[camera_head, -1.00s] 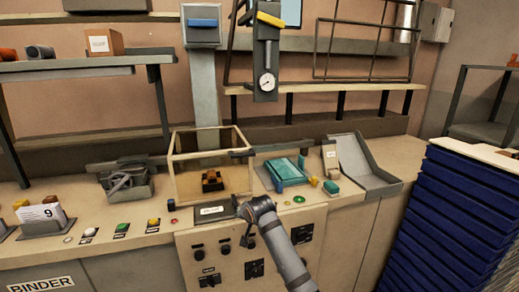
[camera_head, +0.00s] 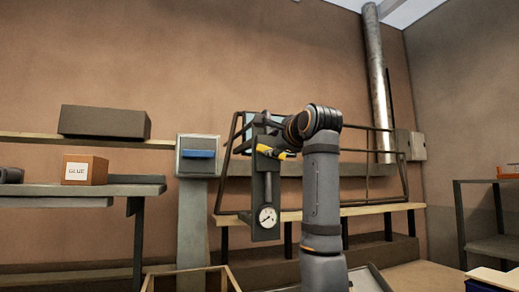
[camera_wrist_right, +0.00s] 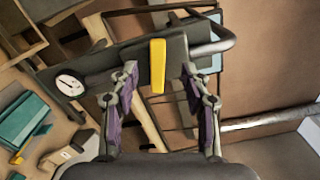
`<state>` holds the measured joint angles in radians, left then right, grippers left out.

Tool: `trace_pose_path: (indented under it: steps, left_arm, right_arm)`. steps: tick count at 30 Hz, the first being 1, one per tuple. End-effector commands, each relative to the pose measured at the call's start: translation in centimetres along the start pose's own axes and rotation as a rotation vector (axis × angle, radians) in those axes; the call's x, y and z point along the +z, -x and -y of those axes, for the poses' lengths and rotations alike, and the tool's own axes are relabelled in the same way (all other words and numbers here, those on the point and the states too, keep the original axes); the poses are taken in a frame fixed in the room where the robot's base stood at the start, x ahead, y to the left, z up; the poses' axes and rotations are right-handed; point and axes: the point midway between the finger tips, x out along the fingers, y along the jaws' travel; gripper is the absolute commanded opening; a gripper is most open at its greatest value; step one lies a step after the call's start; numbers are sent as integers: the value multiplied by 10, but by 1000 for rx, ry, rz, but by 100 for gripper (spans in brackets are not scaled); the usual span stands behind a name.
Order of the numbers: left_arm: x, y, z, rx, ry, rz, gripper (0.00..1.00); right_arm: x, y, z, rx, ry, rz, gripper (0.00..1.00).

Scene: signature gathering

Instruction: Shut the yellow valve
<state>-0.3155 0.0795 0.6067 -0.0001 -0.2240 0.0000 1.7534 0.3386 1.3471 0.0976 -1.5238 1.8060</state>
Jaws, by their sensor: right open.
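The yellow valve handle (camera_head: 277,154) is a short flat bar on a dark upright panel (camera_head: 265,190) with a round gauge (camera_head: 267,217) below it. In the head view my right gripper (camera_head: 268,140) is at the handle and partly covers it. In the right wrist view the yellow handle (camera_wrist_right: 157,65) lies between the two fingers of my open right gripper (camera_wrist_right: 159,80). There appears to be a gap on both sides of the handle; I cannot tell whether it is deep between the fingertips. My left gripper is not in view.
A dark wire rack (camera_head: 368,185) stands behind and right of the panel. A shelf with a cardboard box (camera_head: 85,169) is further left.

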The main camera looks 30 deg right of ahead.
Motion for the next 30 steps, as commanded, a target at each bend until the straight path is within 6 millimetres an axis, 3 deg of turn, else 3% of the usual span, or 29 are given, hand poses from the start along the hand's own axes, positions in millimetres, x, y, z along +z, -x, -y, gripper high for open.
trace_pose_path:
  steps: [4,11,15,25,30]
  left_arm:
    - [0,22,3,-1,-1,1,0]
    - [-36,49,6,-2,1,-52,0]
    - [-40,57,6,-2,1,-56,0]
    - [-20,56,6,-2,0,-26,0]
    - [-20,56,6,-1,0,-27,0]
  right_arm:
    - [2,-30,5,7,2,-2,47]
    - [2,-76,4,5,2,-1,47]
    - [1,-92,2,4,2,-1,47]
    - [0,-98,-1,2,3,0,47]
    - [0,-98,-1,2,3,0,25]
